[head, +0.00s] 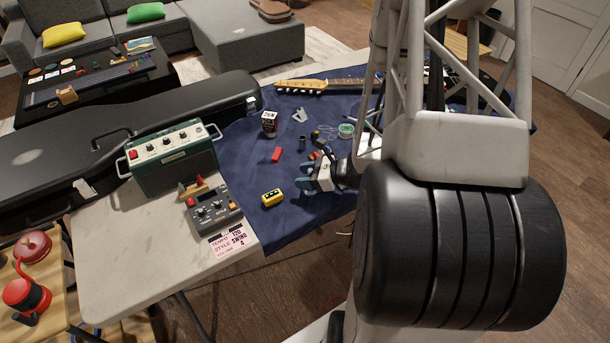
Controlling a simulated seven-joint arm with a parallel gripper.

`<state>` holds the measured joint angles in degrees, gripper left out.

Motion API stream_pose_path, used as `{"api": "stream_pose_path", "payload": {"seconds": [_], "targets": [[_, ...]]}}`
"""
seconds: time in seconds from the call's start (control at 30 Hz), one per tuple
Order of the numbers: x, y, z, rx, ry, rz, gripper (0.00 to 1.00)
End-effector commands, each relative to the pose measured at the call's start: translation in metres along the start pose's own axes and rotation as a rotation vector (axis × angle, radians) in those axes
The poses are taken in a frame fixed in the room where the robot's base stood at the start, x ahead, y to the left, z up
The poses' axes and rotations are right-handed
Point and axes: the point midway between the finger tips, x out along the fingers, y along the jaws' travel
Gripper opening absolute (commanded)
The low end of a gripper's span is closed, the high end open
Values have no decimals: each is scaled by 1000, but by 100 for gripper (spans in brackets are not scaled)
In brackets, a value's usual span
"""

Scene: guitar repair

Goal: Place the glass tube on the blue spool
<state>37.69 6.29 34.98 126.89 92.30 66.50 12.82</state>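My gripper (308,174) is low over the blue cloth, pointing left, with bluish fingertips. The picture is too small to tell whether it is open, shut or holding anything. A small dark upright cylinder (302,143) stands on the cloth just beyond the gripper; I cannot tell whether it is the glass tube. I cannot make out a blue spool for certain; my gripper and arm hide part of the cloth.
A red block (277,154), a yellow block (271,197), a can (268,123) and a grey clip (300,114) are left of and beyond my gripper. A guitar neck (335,85) lies at the back. A green amplifier (172,155) and grey pedal (213,209) stand left.

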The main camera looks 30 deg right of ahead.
Motion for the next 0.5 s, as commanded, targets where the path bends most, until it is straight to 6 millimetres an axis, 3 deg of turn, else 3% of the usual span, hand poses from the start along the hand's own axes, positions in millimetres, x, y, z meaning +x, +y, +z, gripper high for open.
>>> {"api": "stream_pose_path", "payload": {"seconds": [0.5], "targets": [[-9,0,3,0,0,-1,52]]}}
